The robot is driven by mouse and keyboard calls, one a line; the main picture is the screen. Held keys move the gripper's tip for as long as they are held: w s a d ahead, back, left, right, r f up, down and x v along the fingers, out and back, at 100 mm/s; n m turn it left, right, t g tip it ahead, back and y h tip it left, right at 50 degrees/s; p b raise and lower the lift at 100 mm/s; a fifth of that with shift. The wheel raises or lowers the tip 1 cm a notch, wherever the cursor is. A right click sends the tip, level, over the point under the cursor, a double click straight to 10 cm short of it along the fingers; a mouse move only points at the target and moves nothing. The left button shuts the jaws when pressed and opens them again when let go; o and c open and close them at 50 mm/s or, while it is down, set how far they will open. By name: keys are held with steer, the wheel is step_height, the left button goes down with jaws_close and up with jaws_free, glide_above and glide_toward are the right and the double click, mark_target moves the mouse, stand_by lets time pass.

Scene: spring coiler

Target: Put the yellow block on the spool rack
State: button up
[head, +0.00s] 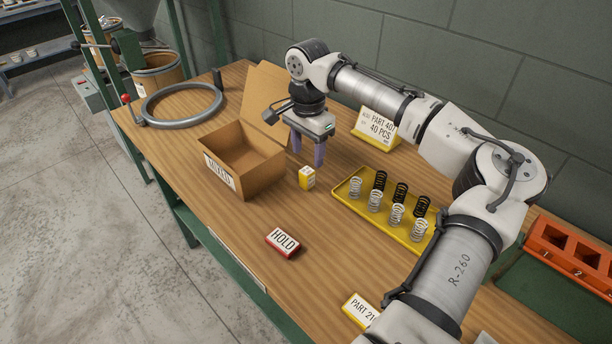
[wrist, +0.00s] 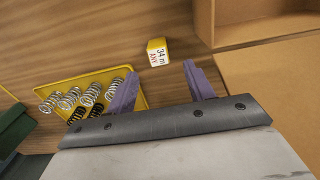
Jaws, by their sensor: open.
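The yellow block (head: 307,177) is small with a white printed label and stands on the wooden table, just right of the open cardboard box. In the wrist view the yellow block (wrist: 157,51) lies just beyond the fingertips, between their lines. My gripper (head: 307,158) points down with its purple fingers apart and empty, close to the block on its far side. It also shows in the wrist view (wrist: 160,68). The height gap to the block is hard to tell. I cannot clearly identify a spool rack in either view.
The cardboard box (head: 207,161) stands left of the block. A yellow tray (head: 343,194) of black and silver springs is to its right. A red HOLD block (head: 283,242), a PART 407 sign (head: 376,128), a grey ring (head: 146,111) and an orange numbered holder (head: 545,228) are around.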

mark_target(307, 171)
steer(key=shift+s+f+p, duration=0.2)
steer(key=shift+f+p, duration=0.9)
steer(key=shift+f, duration=2.75)
steer(key=c, duration=1.1)
steer(key=shift+r, duration=0.1)
steer(key=shift+c, duration=0.2)
